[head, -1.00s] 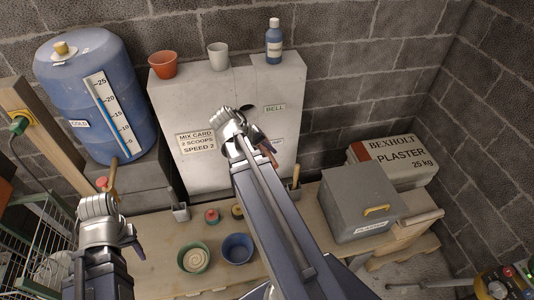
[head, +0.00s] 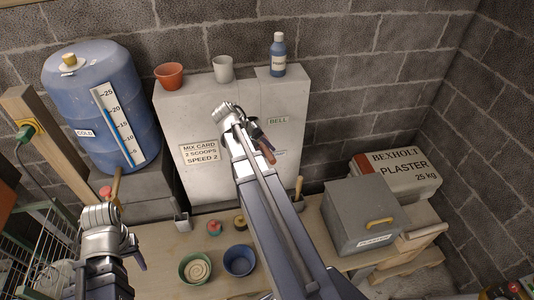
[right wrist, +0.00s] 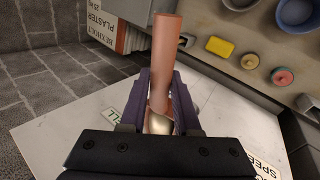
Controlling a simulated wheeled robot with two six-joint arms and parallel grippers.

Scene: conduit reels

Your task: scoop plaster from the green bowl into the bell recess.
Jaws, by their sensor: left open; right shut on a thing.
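The green bowl (head: 196,280), with pale swirled plaster in it, stands on the bench at the lower left of the head view. My right gripper (head: 262,142) is raised in front of the grey block. It is shut on a scoop with a reddish-brown handle (right wrist: 166,55), whose metal part (right wrist: 158,122) shows between the fingers in the right wrist view. I cannot tell what the scoop holds. The BELL label (head: 278,120) is on the block's upper right; the recess is hidden or not distinguishable. My left gripper (head: 134,250) is open and empty, left of the bowl.
A blue bowl (head: 240,260) stands right of the green bowl. An orange pot (head: 169,76), a white cup (head: 223,69) and a blue bottle (head: 278,55) stand on the block. A blue drum (head: 95,110) stands left, a grey plaster box (head: 365,215) right.

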